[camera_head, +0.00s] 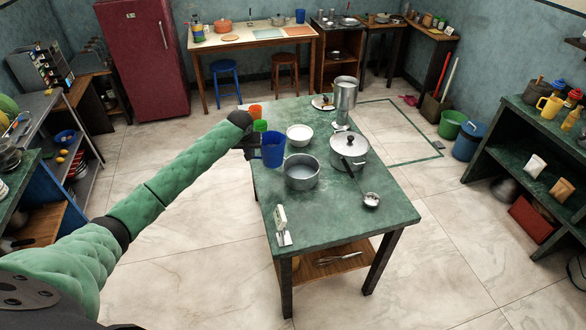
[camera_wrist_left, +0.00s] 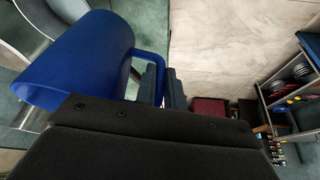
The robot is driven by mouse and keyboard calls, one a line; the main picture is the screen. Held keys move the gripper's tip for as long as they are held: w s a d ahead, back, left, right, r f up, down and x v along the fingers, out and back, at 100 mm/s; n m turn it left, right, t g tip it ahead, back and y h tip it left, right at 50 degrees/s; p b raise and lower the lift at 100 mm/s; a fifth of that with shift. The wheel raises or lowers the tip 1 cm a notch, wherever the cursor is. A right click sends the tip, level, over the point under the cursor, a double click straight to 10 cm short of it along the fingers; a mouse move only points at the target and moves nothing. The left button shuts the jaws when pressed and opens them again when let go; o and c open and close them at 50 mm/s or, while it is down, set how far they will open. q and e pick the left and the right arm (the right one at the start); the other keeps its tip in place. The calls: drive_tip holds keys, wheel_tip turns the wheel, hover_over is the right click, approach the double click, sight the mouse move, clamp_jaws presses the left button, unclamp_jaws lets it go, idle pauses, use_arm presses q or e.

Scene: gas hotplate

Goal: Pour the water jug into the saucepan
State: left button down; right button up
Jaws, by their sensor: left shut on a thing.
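The blue water jug (camera_head: 272,151) is held above the green table's left edge, close to the back left of the saucepan, and looks roughly upright. My left gripper (camera_head: 254,149) is shut on the jug's handle. In the left wrist view the jug (camera_wrist_left: 80,60) fills the upper left, and the gripper's fingers (camera_wrist_left: 164,86) close around its handle. The open grey saucepan (camera_head: 301,173) stands on the table, just to the right of and nearer than the jug. I cannot tell whether it holds liquid. The water inside the jug is not visible. My right gripper is not in view.
A white bowl (camera_head: 299,135), green cup (camera_head: 260,126) and orange cup (camera_head: 254,112) are behind.

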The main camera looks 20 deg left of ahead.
use_arm(q)
drive_tip(key=shift+r, duration=0.15)
drive_tip(key=shift+r, duration=1.9)
